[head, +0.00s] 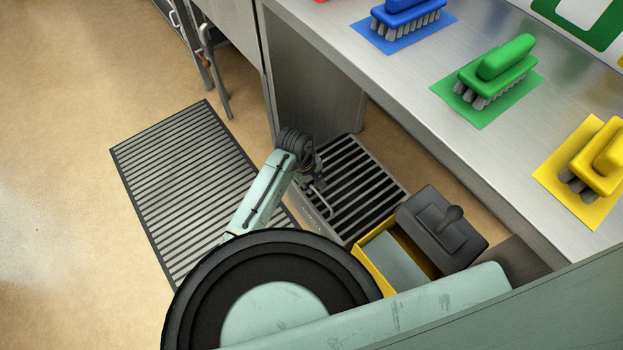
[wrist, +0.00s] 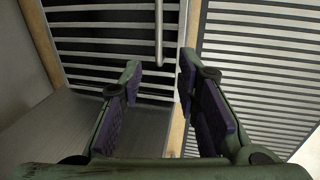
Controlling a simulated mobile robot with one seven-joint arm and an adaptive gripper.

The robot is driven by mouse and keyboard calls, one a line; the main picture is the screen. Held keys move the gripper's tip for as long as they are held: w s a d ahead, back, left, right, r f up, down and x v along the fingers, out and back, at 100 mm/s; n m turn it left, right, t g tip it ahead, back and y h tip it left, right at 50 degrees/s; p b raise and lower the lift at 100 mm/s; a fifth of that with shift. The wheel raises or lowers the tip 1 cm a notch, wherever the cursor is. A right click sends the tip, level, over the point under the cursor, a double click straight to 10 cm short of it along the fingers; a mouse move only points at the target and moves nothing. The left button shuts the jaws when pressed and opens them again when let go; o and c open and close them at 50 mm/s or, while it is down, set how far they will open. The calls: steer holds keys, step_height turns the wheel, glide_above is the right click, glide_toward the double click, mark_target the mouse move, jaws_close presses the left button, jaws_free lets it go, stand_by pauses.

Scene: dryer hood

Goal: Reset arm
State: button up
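My arm (head: 262,195) reaches down from my body towards the floor beside the counter. In the wrist view my gripper (wrist: 160,69) is open, with its two purple-padded fingers apart and nothing between them. Beyond the fingertips are a dark slatted grate (wrist: 108,42) and a thin metal bar handle (wrist: 158,32). The handle lies past the gap between the fingers and is not gripped. In the head view the wrist (head: 297,145) is at the left edge of the dark slatted unit (head: 355,185); the fingers are hard to make out there.
A yellow bin (head: 371,262) with its grey lid (head: 440,230) open stands right of the slatted unit. The metal counter (head: 400,95) holds blue (head: 405,12), green (head: 505,65) and yellow (head: 600,155) brushes. A floor grate (head: 190,180) lies left; open floor (head: 70,200) is beyond.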

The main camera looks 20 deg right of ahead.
steer(key=shift+a+r, duration=0.1)
steer(key=shift+r, duration=0.1)
stand_by(0.5)
